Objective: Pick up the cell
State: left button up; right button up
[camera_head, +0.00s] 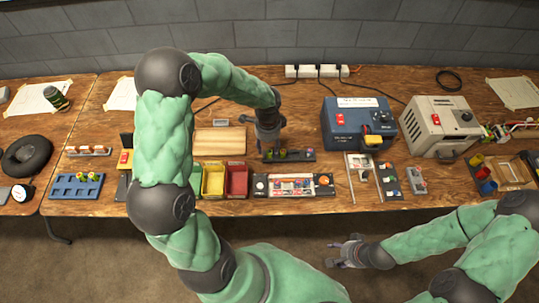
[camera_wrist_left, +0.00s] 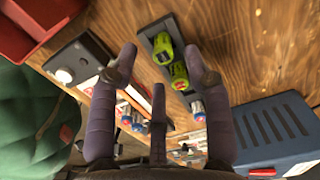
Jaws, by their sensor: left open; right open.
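Yellow-green cells stand in a dark holder (camera_head: 302,155) at the middle of the bench. In the left wrist view, two green cells (camera_wrist_left: 163,48) (camera_wrist_left: 180,76) sit in the dark holder (camera_wrist_left: 152,32). My left gripper (camera_head: 268,143) reaches down over this holder. It is open, and its fingers (camera_wrist_left: 160,62) are spread on either side of the cells in the picture; whether they touch is unclear. The gripper partly hides the holder in the head view. My right gripper (camera_head: 338,252) is open and empty in front of the bench edge, away from the cells.
A blue tester box (camera_head: 345,125) stands to the right of the holder, with a grey box (camera_head: 440,125) beyond it. A red bin (camera_head: 237,182) and yellow bin (camera_head: 213,182) are left. A blue tray (camera_head: 62,190) holds more green cells. A panel (camera_head: 265,192) lies in front.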

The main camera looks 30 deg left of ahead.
aim_at(269, 151)
pick_arm(q)
jog(key=f+b, duration=0.1)
jog(key=f, duration=0.1)
jog(key=f+b, duration=0.1)
jog(key=f, duration=0.1)
jog(key=shift+w+d+f, duration=0.15)
jog(key=shift+w+f, duration=0.05)
jog(key=shift+f, duration=0.15)
jog(key=shift+c, duration=0.2)
grip_shut()
